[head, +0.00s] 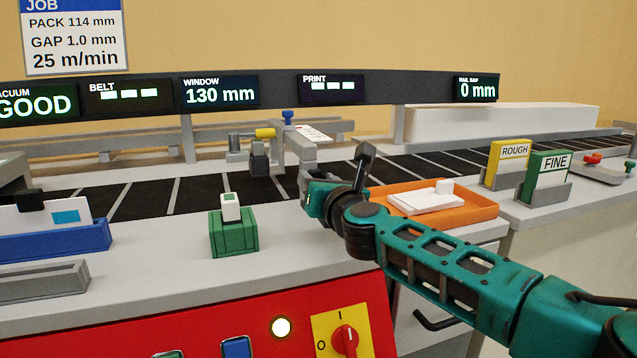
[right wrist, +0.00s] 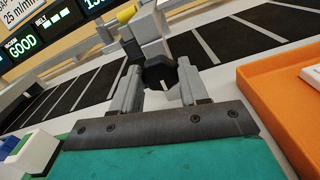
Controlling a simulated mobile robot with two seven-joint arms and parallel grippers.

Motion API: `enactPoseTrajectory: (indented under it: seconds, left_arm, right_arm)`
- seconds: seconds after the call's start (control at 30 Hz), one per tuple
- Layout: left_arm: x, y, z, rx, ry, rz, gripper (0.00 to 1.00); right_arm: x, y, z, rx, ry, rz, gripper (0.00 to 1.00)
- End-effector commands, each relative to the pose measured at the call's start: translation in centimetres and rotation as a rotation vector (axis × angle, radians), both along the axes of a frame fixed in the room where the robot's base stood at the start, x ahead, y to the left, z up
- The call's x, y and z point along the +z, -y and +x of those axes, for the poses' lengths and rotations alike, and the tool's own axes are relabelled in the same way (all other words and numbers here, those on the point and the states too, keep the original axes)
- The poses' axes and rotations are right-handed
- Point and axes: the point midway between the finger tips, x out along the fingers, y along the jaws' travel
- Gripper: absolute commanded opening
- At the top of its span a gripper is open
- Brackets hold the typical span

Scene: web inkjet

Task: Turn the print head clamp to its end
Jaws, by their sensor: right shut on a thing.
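The print head unit, a grey bracket (head: 301,147), stands over the dark belt in the middle of the head view. It has a blue knob (head: 288,116) on top and a yellow-ended part (head: 265,133) on its left. My right gripper (head: 308,180) reaches it from the right. In the right wrist view, the fingers of my right gripper (right wrist: 158,88) are shut on a dark faceted knob (right wrist: 160,71), apparently the print head clamp. In the head view my gripper hides that knob. How far it is turned cannot be told. My left gripper is out of view.
A green holder (head: 233,240) is in front on the left. ROUGH (head: 508,160) and FINE (head: 550,175) blocks stand at the right. A red panel (head: 200,338) is at the front.

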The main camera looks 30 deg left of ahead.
Motion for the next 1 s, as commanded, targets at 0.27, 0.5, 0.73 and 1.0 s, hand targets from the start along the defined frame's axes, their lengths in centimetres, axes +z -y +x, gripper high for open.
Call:
enactPoseTrajectory:
  seconds: [0.27, 0.5, 0.73, 1.0]
  left_arm:
    - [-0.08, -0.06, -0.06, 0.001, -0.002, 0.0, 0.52]
    - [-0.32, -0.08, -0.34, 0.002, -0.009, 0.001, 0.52]
    - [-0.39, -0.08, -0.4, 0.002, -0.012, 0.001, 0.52]
    - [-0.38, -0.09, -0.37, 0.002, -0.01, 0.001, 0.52]
  right_arm:
    - [-0.04, 0.02, 0.01, 0.0, 0.0, 0.0, 0.14]
    - [-0.06, 0.03, 0.02, -0.001, -0.022, 0.019, 0.14]
    - [-0.08, 0.05, 0.06, -0.001, -0.113, 0.095, 0.14]
    - [-0.1, 0.08, 0.11, -0.001, -0.268, 0.228, 0.14]
